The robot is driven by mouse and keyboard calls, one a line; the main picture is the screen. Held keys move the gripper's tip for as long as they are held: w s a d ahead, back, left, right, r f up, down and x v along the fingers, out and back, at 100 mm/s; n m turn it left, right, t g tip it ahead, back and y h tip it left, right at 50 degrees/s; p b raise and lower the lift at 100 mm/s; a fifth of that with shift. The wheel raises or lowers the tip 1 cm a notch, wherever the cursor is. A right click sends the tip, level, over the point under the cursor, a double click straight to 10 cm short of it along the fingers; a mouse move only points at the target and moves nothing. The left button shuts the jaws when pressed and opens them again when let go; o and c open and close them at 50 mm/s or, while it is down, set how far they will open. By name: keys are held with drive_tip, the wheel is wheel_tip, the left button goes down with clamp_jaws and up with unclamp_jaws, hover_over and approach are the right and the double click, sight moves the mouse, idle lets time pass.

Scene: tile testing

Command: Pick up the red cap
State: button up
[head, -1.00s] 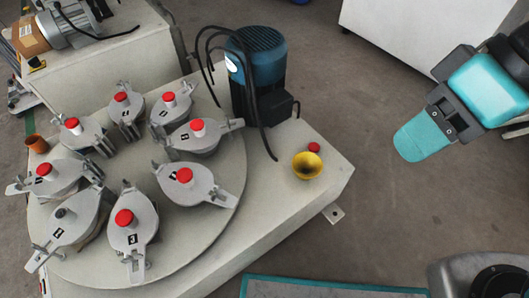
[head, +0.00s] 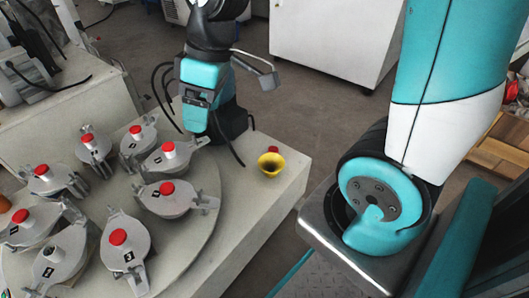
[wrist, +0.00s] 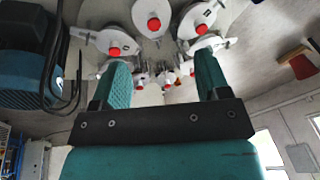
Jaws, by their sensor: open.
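A small loose red cap (head: 273,149) sits on the pale bench top just behind the yellow funnel (head: 270,165), close to the bench corner. Other red caps sit on several grey lidded pots (head: 168,189) around a round turntable. One pot (head: 55,262) at the front left shows a bare grey knob. My gripper (head: 196,124) points down in front of the motor, left of the loose cap and apart from it. In the wrist view my gripper (wrist: 164,70) is open, its teal fingers wide apart with nothing held. Capped pots (wrist: 153,15) show beyond the fingers; I cannot make out the loose cap there.
The dark motor (head: 233,122) with black cables stands beside my gripper, largely hidden by it. It also shows at left in the wrist view (wrist: 25,75). Bare bench top lies around the funnel. A white cabinet (head: 325,42) stands behind on the floor.

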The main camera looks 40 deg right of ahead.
drive_tip(key=w+d+f+h, duration=0.1)
drive_tip(key=w+d+f, duration=0.65)
drive_tip(key=d, duration=0.45)
drive_tip(key=n+h+b, duration=0.2)
drive_tip(key=n+b, duration=0.1)
drive_tip(key=b, duration=0.2)
hover_over(274, 149)
drive_tip(key=shift+g, duration=0.4)
wheel_tip(274, 149, down, 23)
drive_tip(key=shift+w+r, duration=0.15)
wheel_tip(274, 149, down, 6)
drive_tip(key=b, duration=0.4)
drive_tip(key=shift+a+r, duration=0.1)
drive_tip(key=shift+r, duration=0.1)
drive_tip(key=c, duration=1)
